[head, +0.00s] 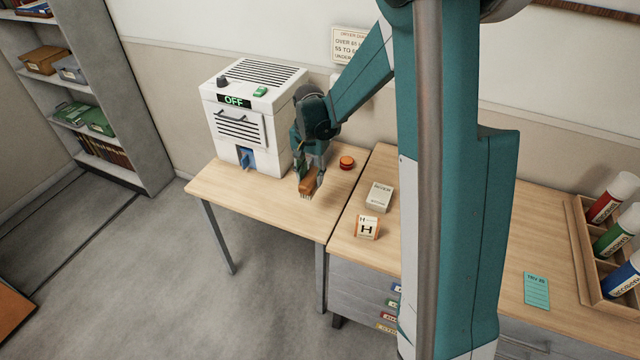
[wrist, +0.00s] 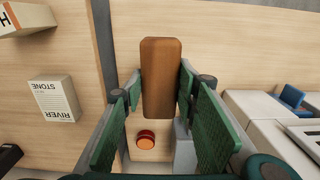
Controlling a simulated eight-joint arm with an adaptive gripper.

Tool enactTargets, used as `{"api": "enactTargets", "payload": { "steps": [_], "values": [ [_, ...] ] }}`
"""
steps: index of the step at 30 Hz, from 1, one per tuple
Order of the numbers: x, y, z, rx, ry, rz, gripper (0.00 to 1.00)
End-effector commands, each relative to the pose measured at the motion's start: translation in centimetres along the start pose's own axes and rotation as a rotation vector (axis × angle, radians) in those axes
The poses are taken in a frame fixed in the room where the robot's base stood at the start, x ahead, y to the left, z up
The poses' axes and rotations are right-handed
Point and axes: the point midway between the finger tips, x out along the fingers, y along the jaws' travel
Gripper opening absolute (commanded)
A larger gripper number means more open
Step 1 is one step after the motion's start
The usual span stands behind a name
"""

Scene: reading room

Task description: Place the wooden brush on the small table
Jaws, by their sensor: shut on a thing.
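The wooden brush (head: 307,184) is brown with bristles facing down in the head view. My gripper (head: 311,170) is shut on it, with one finger on each side. In the wrist view the brush (wrist: 161,75) shows as a smooth brown block between the green finger pads of my gripper (wrist: 160,95). The brush is over the small table (head: 255,203), a light wood top on grey legs. Whether its bristles touch the top or hang just above it, I cannot tell.
A white machine (head: 233,150) marked OFF stands at the table's back left. A red button (head: 346,162) sits behind the brush. The table's front is clear.

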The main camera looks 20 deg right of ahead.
Motion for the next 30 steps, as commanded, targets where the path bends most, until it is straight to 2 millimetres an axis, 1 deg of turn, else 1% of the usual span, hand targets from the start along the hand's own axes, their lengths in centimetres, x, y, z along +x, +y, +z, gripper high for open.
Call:
{"api": "enactTargets", "payload": {
  "steps": [5, 8, 12, 17, 20, 30],
  "values": [
    [0.9, 0.0, 0.0, 0.0, 0.0, 0.0, 0.16],
    [2.1, 0.0, 0.0, 0.001, 0.0, 0.0, 0.16],
    [4.2, 0.0, -0.1, 0.001, 0.0, 0.0, 0.16],
    [5.8, 0.0, 0.0, 0.001, 0.0, 0.0, 0.16],
    [6.2, 0.0, -0.1, 0.001, 0.0, 0.0, 0.16],
    [6.4, 0.0, 0.0, 0.001, 0.0, 0.0, 0.16]
  ]
}}
